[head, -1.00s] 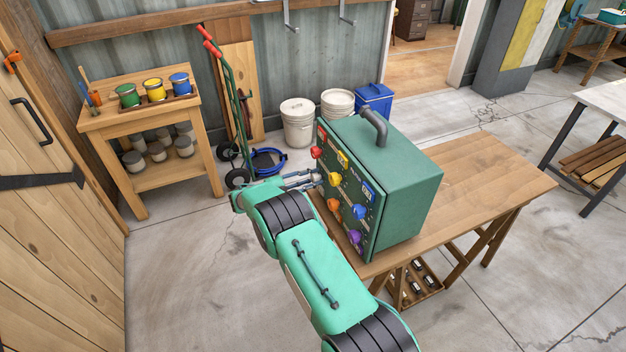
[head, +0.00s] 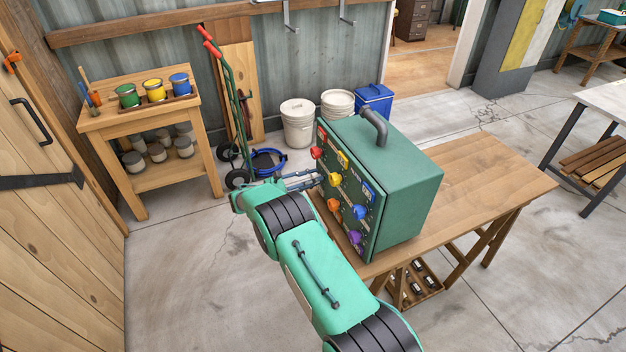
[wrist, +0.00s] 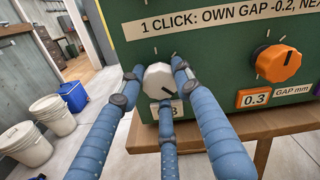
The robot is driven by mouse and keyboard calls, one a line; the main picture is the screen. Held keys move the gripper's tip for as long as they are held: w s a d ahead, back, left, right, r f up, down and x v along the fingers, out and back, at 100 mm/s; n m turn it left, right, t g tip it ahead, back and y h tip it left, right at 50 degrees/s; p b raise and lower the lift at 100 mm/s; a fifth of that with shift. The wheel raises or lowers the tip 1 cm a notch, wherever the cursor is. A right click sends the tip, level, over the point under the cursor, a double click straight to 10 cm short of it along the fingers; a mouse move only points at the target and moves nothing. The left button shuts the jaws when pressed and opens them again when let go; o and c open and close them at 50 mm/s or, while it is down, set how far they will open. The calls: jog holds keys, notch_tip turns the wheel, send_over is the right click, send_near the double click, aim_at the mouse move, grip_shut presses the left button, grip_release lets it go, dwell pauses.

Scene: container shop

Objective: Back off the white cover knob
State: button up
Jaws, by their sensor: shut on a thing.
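The white knob (wrist: 159,81) sits on the front panel of the green box (head: 408,198), with a dark pointer line toward its lower right. My gripper (wrist: 157,80) has its blue fingers closed around the knob, one at each side and one below. A label under the knob is partly hidden by the lower finger. In the head view my gripper (head: 318,180) reaches the panel from the left, and the white knob cannot be made out there.
An orange knob (wrist: 279,63) is to the right, above a 0.3 label. Red (head: 317,153), yellow (head: 335,179), blue (head: 359,212) and purple (head: 355,237) knobs share the panel. The box stands on a wooden table (head: 480,180). White buckets (head: 298,125) stand behind.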

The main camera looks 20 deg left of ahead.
jog(key=shift+s+f, duration=0.15)
jog(key=shift+f, duration=0.1)
jog(key=o, duration=1.2)
jog(key=shift+r, duration=0.1)
jog(key=shift+a, duration=0.1)
jog(key=v, duration=1.1)
jog(key=shift+s+a, duration=0.25)
jog(key=shift+r, duration=0.1)
